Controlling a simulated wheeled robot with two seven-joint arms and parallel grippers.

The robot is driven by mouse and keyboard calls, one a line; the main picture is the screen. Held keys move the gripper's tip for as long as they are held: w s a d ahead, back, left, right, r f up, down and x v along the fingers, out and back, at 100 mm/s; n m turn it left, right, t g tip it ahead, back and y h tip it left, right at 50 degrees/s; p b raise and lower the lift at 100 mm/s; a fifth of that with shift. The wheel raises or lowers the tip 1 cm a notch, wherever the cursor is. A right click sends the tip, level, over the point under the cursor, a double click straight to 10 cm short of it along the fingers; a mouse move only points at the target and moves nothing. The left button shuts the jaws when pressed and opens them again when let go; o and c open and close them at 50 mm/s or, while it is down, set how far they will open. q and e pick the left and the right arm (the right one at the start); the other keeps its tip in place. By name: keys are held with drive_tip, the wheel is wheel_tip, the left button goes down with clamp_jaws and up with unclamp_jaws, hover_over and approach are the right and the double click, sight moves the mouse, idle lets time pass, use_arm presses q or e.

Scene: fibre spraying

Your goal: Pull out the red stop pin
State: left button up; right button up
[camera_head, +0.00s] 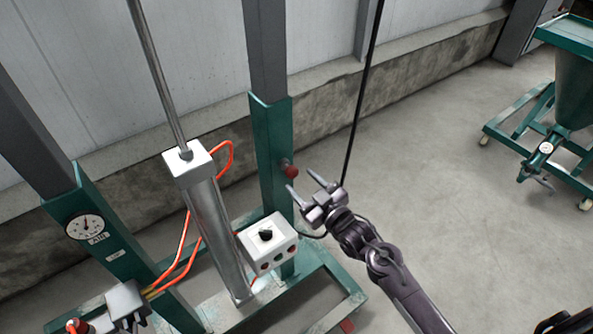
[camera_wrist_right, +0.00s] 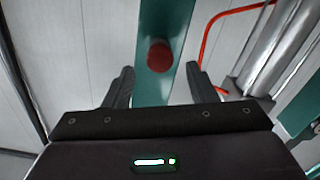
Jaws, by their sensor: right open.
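The red stop pin (camera_head: 290,171) has a round red knob and sticks out of the side of the green upright post (camera_head: 271,135). In the right wrist view the red knob (camera_wrist_right: 160,56) shows end-on against the green post, centred in the gap between my fingertips. My right gripper (camera_head: 304,183) is open and empty, just to the right of the pin in the head view, with its fingers pointing toward the post. The wrist view shows its two dark fingers (camera_wrist_right: 161,72) spread apart, not touching the knob.
A metal cylinder (camera_head: 216,235) with a rod stands left of the post. A white control box (camera_head: 267,243) with a black knob sits below the pin. Orange hoses (camera_head: 184,245) run by the cylinder. A black cable (camera_head: 362,95) hangs behind my gripper.

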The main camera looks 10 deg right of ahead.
sight(295, 175)
drive_tip(key=x, duration=0.5)
drive_tip(key=shift+w+p, duration=0.2)
drive_tip(key=shift+p, duration=0.1)
drive_tip(key=shift+a+f, duration=0.1)
